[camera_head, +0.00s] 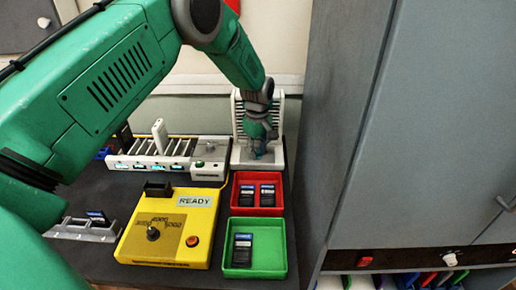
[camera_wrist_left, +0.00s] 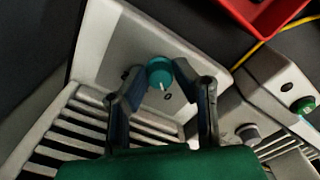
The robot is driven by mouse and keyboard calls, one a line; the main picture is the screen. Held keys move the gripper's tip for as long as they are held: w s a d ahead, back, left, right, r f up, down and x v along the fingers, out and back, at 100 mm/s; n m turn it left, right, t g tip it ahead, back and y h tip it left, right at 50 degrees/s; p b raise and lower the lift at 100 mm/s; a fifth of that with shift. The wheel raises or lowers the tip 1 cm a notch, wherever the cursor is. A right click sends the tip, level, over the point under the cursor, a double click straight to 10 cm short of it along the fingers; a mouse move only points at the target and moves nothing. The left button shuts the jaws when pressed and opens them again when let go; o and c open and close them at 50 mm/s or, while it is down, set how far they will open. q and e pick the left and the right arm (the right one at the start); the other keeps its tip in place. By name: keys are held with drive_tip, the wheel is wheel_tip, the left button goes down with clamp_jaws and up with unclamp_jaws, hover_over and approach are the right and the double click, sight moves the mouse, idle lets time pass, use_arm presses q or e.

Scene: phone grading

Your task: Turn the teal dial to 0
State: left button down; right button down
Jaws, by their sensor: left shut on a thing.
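The teal dial (camera_wrist_left: 159,71) sits on the flat pale base plate (camera_wrist_left: 110,40) of a white slatted stand. Its white pointer line faces the lower edge in the left wrist view, towards a printed 0 on the plate. My left gripper (camera_wrist_left: 157,74) has one finger on each side of the dial and is shut on it. In the head view my left gripper (camera_head: 262,143) reaches down at the white stand (camera_head: 236,125) and mostly hides the dial. My right gripper is not in view.
A red tray (camera_head: 257,211) with two dark phones and a green tray (camera_head: 262,272) with one stand in front. A yellow box (camera_head: 190,250) marked READY and a white slotted charger (camera_head: 180,145) are to the left. A grey cabinet (camera_head: 430,110) closes off the right.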

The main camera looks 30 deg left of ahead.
sight(257, 151)
use_arm(q)
drive_tip(key=shift+f, duration=0.1)
idle(0.4)
drive_tip(key=c, duration=1.3)
unclamp_jaws()
drive_tip(key=shift+c, duration=0.2)
drive_tip(key=shift+o, duration=0.3)
drive_tip(key=shift+w+a+f, duration=0.1)
drive_tip(key=shift+w+f, duration=0.1)
drive_tip(key=shift+s+a+r, duration=0.1)
drive_tip(key=shift+r, duration=0.25)
wheel_tip(257, 151, up, 11)
drive_tip(key=shift+r, duration=0.15)
